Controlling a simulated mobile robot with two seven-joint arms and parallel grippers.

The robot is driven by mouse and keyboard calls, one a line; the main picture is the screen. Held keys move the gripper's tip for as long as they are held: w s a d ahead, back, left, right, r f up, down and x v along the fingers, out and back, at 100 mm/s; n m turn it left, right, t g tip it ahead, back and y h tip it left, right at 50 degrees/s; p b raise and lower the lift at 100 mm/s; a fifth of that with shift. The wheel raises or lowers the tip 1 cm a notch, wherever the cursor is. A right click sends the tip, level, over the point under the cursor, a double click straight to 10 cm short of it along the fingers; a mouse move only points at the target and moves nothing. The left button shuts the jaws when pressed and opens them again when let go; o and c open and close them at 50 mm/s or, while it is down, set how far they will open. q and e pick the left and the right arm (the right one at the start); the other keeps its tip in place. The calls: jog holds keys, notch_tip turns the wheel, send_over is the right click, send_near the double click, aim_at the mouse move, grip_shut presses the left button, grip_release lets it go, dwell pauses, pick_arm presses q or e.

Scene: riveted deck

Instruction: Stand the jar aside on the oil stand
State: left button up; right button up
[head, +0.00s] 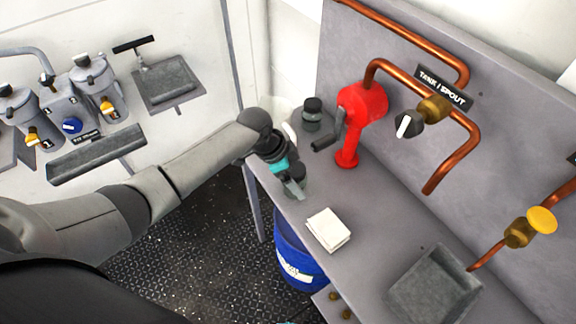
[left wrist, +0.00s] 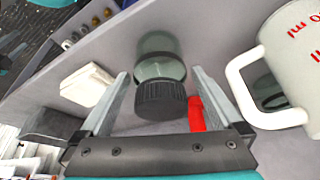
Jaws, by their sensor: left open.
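The jar (left wrist: 160,68) is greenish glass with a black ribbed cap. In the left wrist view its cap is between the two fingers of my left gripper (left wrist: 160,100), with gaps on both sides. My left gripper is open and holds nothing. In the head view the left gripper (head: 293,187) is over the left edge of the grey bench (head: 385,222), and the dark cap (head: 296,171) shows beside it, the rest hidden. Another dark-lidded glass container (head: 312,116) stands farther back on the bench. My right gripper is not in view.
A white jug with red markings (left wrist: 296,50) stands close beside the jar. A red hand pump (head: 350,150) is behind. A white folded cloth or pad (head: 328,229) and a grey tray (head: 433,287) lie nearer. Copper pipes (head: 455,158) overhang the bench. A blue drum (head: 298,262) stands below.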

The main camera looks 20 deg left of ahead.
pick_arm(q)
jog(key=p+v, duration=0.2)
jog(key=v, duration=0.9)
jog(key=shift+a+r, duration=0.2)
jog(key=shift+r, duration=0.1)
jog(key=shift+s+d, duration=0.1)
